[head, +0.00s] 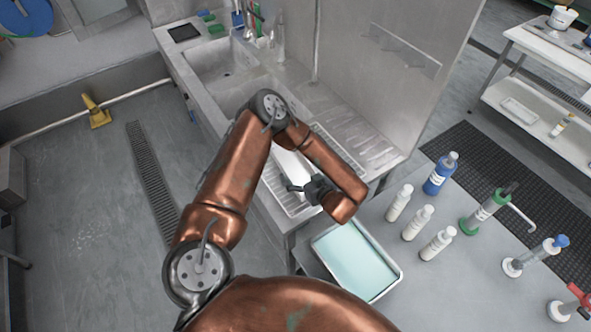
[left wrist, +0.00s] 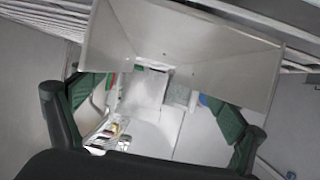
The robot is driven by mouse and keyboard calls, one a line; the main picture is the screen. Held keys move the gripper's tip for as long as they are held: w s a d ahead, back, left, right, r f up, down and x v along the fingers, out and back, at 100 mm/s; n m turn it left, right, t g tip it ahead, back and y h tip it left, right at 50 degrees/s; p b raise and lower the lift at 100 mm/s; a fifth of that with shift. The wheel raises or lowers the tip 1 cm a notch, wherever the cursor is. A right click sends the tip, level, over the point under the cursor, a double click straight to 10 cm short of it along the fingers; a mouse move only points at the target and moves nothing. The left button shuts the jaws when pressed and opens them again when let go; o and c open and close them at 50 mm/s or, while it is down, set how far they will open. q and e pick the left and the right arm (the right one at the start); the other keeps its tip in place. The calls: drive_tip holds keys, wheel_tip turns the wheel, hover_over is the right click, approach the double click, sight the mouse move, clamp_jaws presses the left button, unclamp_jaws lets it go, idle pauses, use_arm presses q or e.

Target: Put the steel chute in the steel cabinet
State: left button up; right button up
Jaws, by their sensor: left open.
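The steel chute (head: 291,163) is a pale, smooth metal piece on the ribbed drainboard beside the sink, partly hidden by my left arm. In the left wrist view the chute (left wrist: 185,45) fills the upper middle, a shallow channel with raised sides. My left gripper (head: 291,188) is open beside the chute's near end. In the left wrist view its green-padded fingers (left wrist: 155,115) are spread wide near the chute; whether they touch it I cannot tell. My right gripper is out of view. I cannot identify the steel cabinet in these frames.
A sink (head: 222,62) adjoins the drainboard, with a steel splash wall (head: 400,85) behind. A tray of pale blue liquid (head: 352,258) stands close to my left arm. White bottles (head: 418,222) and a blue bottle (head: 439,175) stand right.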

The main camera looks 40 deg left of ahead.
sight(295, 170)
use_arm(q)
drive_tip(key=x, duration=0.3)
drive_tip(key=shift+w+a+f, duration=0.1)
drive_tip(key=shift+a+f, duration=0.05)
drive_tip(key=shift+a, duration=0.2)
drive_tip(key=shift+d, duration=0.1)
drive_tip(key=shift+c, duration=0.4)
drive_tip(key=c, duration=1.7)
